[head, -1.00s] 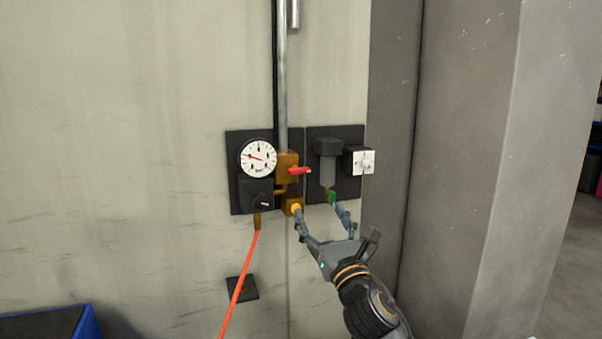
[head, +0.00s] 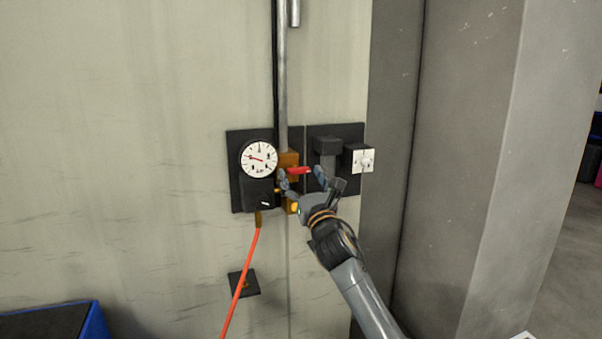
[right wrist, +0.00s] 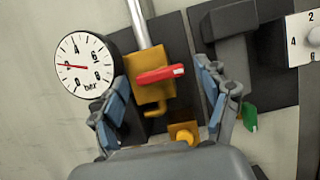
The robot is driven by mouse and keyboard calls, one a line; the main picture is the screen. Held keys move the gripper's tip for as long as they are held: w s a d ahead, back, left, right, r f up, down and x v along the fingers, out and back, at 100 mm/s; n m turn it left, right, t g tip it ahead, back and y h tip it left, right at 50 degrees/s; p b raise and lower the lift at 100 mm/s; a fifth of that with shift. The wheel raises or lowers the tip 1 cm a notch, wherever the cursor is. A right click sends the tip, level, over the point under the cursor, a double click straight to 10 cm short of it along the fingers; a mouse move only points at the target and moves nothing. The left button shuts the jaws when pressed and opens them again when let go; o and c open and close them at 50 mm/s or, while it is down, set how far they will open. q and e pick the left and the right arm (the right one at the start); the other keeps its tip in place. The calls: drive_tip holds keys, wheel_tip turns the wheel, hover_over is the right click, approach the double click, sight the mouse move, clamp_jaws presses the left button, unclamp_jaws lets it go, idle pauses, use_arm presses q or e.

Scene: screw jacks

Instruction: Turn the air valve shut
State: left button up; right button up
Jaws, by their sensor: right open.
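The air valve is a brass block (head: 289,159) on the vertical pipe, with a red lever handle (head: 299,170) pointing right, about level. In the right wrist view the red handle (right wrist: 160,74) lies across the brass body (right wrist: 150,92), just beyond and between my spread fingers. My right gripper (head: 303,181) is open, one finger on each side of the handle; it also shows in the right wrist view (right wrist: 165,98). I cannot tell whether a finger touches the handle. My left gripper is not in view.
A round pressure gauge (head: 259,158) sits left of the valve, with an orange hose (head: 243,276) hanging below. A dark filter unit (head: 327,146) and a white dial (head: 363,160) are to the right. A blue bin (head: 92,324) stands at the lower left.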

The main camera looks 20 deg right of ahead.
drive_tip(key=shift+w, duration=0.1)
drive_tip(key=c, duration=1.2)
drive_tip(key=shift+o, duration=0.2)
